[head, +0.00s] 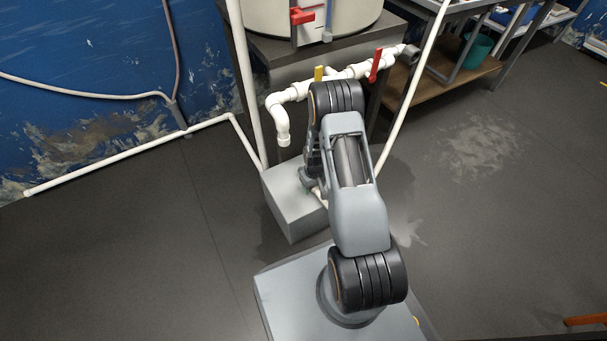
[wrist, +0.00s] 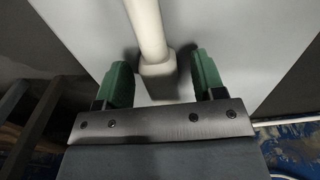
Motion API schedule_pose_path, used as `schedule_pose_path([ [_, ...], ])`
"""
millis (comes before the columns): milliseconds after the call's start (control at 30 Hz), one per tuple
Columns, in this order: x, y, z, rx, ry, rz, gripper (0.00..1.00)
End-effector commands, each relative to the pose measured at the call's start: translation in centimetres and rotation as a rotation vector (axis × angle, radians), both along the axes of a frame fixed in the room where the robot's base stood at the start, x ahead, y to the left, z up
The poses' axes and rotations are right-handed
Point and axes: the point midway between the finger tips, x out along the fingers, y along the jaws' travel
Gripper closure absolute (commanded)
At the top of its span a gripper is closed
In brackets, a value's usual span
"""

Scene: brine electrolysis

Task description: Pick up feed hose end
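The feed hose end, a white tube with a thicker collar (wrist: 158,68), lies over a pale grey surface in the wrist view. My gripper (wrist: 163,80) is open, with one green finger on each side of the collar. A gap shows between each finger and the collar, so the hose is not gripped. In the head view my arm hides most of the gripper and the hose end. A white hose (head: 404,110) comes down from the top and passes behind my arm there.
A grey box (head: 290,213) stands on the floor beside my arm. Behind it are white pipework (head: 282,118) with a yellow and a red handle (head: 375,66), and a tank (head: 265,18) on a stand. Open floor lies left and right.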

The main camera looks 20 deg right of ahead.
Motion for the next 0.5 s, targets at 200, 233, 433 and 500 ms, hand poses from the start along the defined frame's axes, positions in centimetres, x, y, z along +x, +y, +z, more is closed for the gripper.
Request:
schedule_pose_path([
  [200, 0.0, 0.0, 0.03, 0.0, 0.0, 0.0, 0.58],
  [233, 0.0, 0.0, 0.03, 0.0, 0.0, 0.0, 0.61],
  [433, 0.0, 0.0, 0.04, 0.0, 0.0, 0.0, 0.8],
  [500, 0.0, 0.0, 0.04, 0.0, 0.0, 0.0, 0.87],
])
